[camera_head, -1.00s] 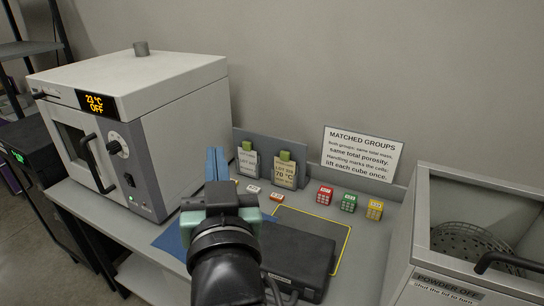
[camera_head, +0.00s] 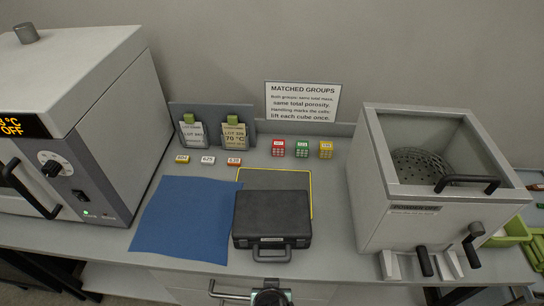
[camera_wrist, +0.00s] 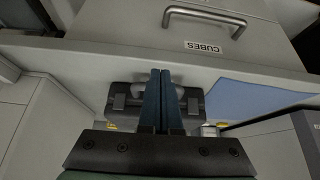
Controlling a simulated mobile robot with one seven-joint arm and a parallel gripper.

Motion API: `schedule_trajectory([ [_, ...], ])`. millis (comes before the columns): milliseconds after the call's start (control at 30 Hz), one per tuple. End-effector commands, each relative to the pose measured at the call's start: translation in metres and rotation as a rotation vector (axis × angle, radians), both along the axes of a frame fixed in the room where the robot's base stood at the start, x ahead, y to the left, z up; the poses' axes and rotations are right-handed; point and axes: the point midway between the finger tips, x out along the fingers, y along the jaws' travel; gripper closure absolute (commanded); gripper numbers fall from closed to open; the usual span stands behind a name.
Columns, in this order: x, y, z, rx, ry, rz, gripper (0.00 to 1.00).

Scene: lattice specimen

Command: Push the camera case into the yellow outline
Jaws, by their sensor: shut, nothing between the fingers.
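The camera case (camera_head: 271,217) is a black flat case with its handle toward the counter's front edge. It covers the near part of the yellow outline (camera_head: 311,192); the far part of the outlined grey area is bare. The outline's near side is hidden by the case. In the wrist view the case (camera_wrist: 120,104) shows on both sides of my gripper (camera_wrist: 161,73), whose blue fingers are shut and empty. The fingers appear close to the case's handle side; contact cannot be told. In the head view only my wrist shows, at the bottom edge; the fingertips are not visible.
A blue mat (camera_head: 184,222) lies left of the case. Small labelled blocks (camera_head: 207,160) and coloured cubes (camera_head: 302,149) stand behind it. An oven (camera_head: 75,120) is at left, a powder box (camera_head: 415,220) at right. A drawer (camera_wrist: 205,40) sits below the counter edge.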

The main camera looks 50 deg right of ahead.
Motion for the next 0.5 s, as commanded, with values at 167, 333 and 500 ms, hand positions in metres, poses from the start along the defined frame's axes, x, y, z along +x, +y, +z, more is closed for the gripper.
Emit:
schedule_trajectory([
  [167,0.01,-0.011,-0.023,0.0,0.0,-0.001,1.0],
  [333,0.022,-0.022,-0.037,-0.002,-0.003,-0.002,1.0],
  [500,0.036,-0.038,-0.037,0.0,-0.003,-0.002,1.0],
])
